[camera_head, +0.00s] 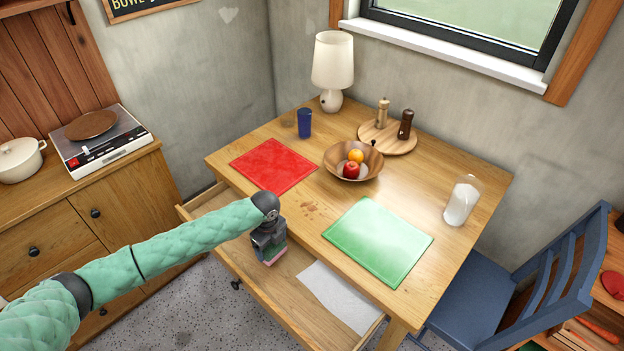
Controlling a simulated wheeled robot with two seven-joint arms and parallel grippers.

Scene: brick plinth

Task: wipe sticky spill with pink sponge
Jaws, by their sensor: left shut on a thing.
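My left gripper (269,244) comes in from the left and points down over the open drawer (218,201) at the table's front. It is shut on the pink sponge (275,258), of which only a small part shows below the fingers. The sticky spill (310,208) is a small group of reddish-brown spots on the wooden table top (425,165), between the red placemat (274,165) and the green placemat (378,240). The gripper and sponge are in front of the spill and apart from it. My right gripper is not in view.
A wooden bowl with fruit (353,171), a blue cup (304,123), a milk bottle (461,202), a lamp (332,70) and a round board with mills (388,139) stand on the table. White paper (341,297) lies in the drawer. A blue chair (481,290) stands at right.

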